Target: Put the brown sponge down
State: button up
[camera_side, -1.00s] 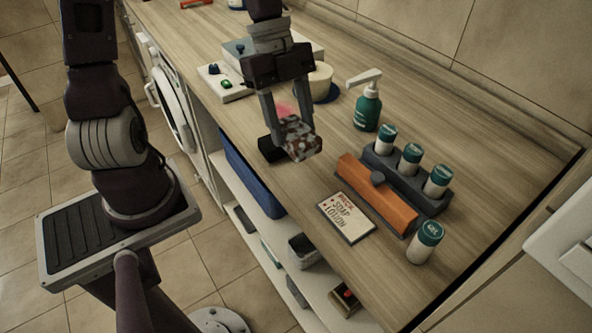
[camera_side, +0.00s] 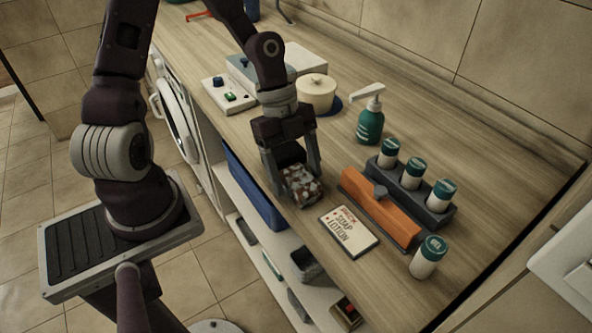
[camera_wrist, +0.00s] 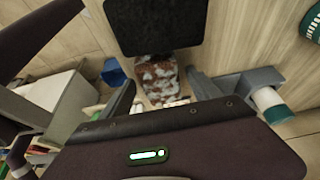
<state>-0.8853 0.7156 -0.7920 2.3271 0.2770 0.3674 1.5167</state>
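The brown sponge (camera_side: 302,187) is a speckled brown and whitish block low over the counter near its front edge. It also shows in the wrist view (camera_wrist: 160,77). My gripper (camera_side: 296,184) points down with one finger on each side of the sponge.
A black flat-topped item (camera_wrist: 155,25) is beside the sponge. A soap-lotion sign (camera_side: 348,231), an orange bar (camera_side: 372,208) and a dark bottle rack (camera_side: 438,213) are to the right. A green pump bottle (camera_side: 370,125) is behind. Bare counter lies between.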

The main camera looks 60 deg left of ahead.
jog(key=v, duration=1.2)
jog(key=s+d+r+n+t+y, duration=0.2)
jog(key=s+r+n, duration=0.2)
jog(key=n, duration=0.5)
jog(key=s+d+r+n+t+y, duration=0.2)
jog(key=s+r+n, duration=0.3)
jog(key=s+n, duration=0.3)
jog(key=shift+s+d+n+t+y, duration=0.3)
jog(key=shift+s+n+t, duration=0.15)
jog(key=shift+t, duration=0.35)
jog(key=shift+w, duration=0.1)
jog(key=shift+o, duration=0.6)
